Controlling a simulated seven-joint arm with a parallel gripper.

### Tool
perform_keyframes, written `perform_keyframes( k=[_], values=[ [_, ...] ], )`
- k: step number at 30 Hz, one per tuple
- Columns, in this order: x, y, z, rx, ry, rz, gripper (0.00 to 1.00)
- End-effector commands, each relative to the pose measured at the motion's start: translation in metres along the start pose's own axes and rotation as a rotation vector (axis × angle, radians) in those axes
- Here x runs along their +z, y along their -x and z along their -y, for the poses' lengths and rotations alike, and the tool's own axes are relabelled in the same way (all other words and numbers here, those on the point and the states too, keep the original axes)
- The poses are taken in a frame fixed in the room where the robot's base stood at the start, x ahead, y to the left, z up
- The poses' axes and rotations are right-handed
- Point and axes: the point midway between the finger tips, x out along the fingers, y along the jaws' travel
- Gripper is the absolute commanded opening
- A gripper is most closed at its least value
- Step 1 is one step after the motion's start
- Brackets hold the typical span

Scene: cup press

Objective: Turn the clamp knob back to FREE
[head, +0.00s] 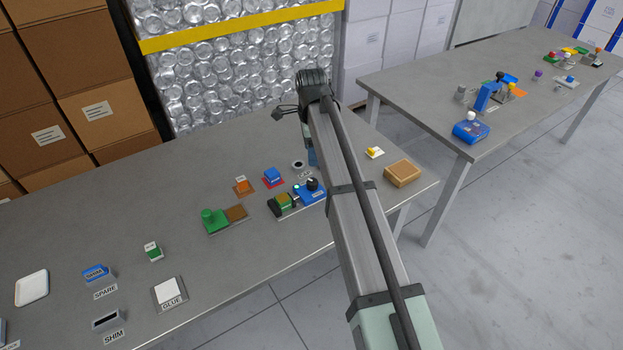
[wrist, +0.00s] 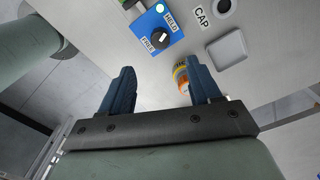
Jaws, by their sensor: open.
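The clamp knob (wrist: 157,40) is black with a white mark and sits on a blue block (wrist: 150,52) with FREE and HELD labels. The white mark appears to be on the side toward HELD. In the head view the knob (head: 312,184) stands on its blue block (head: 306,195), just left of my arm. My gripper (wrist: 160,68) is open, its two blue fingers spread wide, with nothing held. In the wrist view the knob lies beyond the fingertips, apart from them. In the head view my arm hides most of the gripper.
A black round hole (wrist: 223,6) is by the CAP label. A grey square piece (wrist: 227,48) lies right. An orange-yellow item (wrist: 181,78) is partly hidden by the right finger. A brown block (head: 402,174) sits right of my arm.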

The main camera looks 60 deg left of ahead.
Motion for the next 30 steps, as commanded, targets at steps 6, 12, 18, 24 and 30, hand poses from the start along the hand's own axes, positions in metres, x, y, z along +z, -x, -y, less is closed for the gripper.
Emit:
perform_keyframes(
  k=[6,12,18,24,30],
  values=[
    [0.000,-0.040,-0.001,0.002,0.001,0.000,0.63],
    [0.000,-0.074,-0.001,0.002,0.001,0.000,0.63],
    [0.000,-0.101,-0.001,0.000,0.001,0.000,0.63],
    [0.000,-0.116,-0.001,-0.001,0.001,0.001,0.63],
    [0.000,-0.119,-0.001,-0.001,0.001,0.001,0.63]
  ],
)
